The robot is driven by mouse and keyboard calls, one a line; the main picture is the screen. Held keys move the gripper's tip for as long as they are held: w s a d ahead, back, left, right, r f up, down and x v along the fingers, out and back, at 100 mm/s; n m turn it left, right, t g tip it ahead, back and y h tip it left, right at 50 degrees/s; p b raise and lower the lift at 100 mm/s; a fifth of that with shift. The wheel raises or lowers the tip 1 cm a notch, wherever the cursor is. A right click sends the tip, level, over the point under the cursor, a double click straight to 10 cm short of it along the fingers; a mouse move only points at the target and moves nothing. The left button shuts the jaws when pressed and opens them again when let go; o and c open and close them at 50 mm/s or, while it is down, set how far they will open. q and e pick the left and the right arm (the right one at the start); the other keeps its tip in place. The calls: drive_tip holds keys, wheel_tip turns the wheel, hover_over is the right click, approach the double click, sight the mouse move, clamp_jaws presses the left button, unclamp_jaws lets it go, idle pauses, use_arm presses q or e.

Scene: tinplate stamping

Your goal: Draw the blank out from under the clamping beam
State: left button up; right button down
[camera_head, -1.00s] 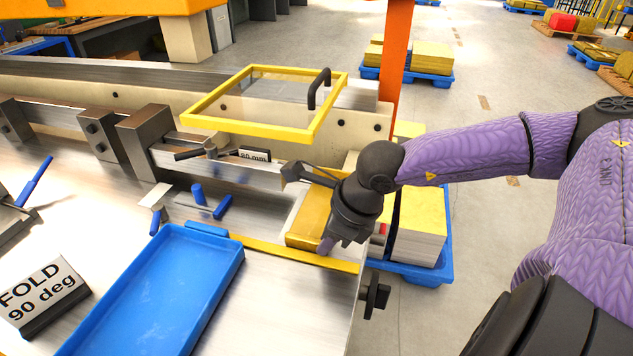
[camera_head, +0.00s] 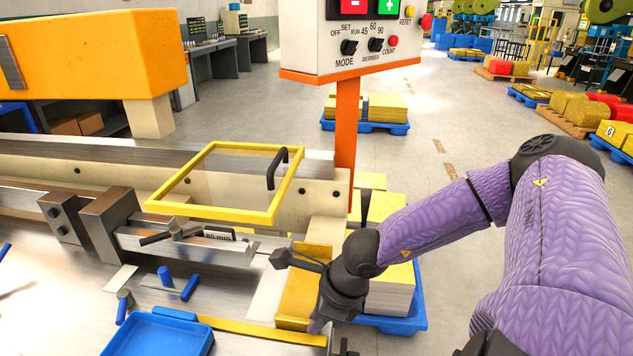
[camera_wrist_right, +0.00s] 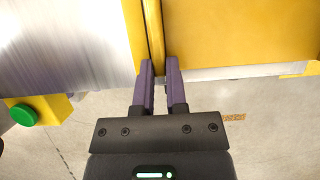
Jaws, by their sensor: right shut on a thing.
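The blank (camera_head: 300,298) is a shiny gold sheet-metal piece on the right end of the steel bed. My right gripper (camera_head: 318,326) is shut on its near right edge; the arm hides part of the blank. In the right wrist view, the two purple fingers (camera_wrist_right: 161,68) pinch the edge of the gold blank (camera_wrist_right: 156,25). The steel clamping beam (camera_head: 190,247) is to the left of the blank, below the yellow-framed guard. The blank shows beside the beam's right end; whether any part is still under it I cannot tell. My left gripper is out of view.
A blue tray (camera_head: 158,338) sits at the front of the bed, with blue-handled levers (camera_head: 178,287) behind it. A yellow strip (camera_head: 265,333) runs along the bed. A control panel (camera_head: 372,40) stands behind. A pallet of stacked sheets (camera_head: 392,298) is beyond the bed's right end.

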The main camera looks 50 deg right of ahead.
drive_tip(key=shift+s+d+p, duration=0.15)
drive_tip(key=shift+s+p, duration=0.2)
drive_tip(key=shift+p, duration=0.1)
idle(0.4)
drive_tip(key=c, duration=0.6)
unclamp_jaws()
drive_tip(key=p+v, duration=0.6)
drive_tip(key=v, duration=0.4)
drive_tip(key=shift+w, duration=0.1)
